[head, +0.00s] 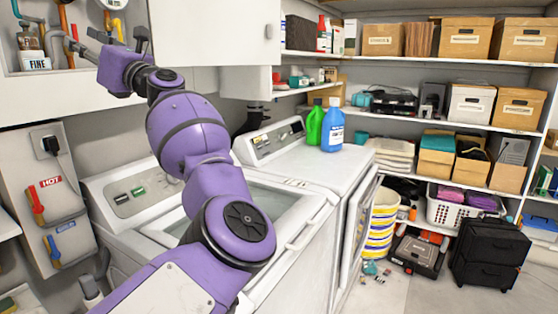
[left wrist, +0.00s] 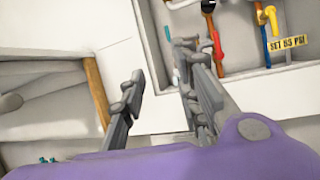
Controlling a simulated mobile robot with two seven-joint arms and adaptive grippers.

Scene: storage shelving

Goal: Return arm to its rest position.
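My left arm (head: 190,130) is purple and reaches up and forward from the bottom of the head view, across the front of the washer. My left gripper (head: 117,38) is raised at the upper left, in front of the wall cabinet and the pipe recess. In the left wrist view its two grey fingers (left wrist: 162,68) stand apart with nothing between them, so it is open and empty. My right gripper is not in view.
A washer (head: 130,191) and a dryer (head: 300,170) stand below and beside my arm. The recess with pipes and valves (left wrist: 240,30) is close to the left gripper. Green (head: 315,125) and blue (head: 333,127) bottles stand on the dryer. Shelves with boxes (head: 465,39) line the right.

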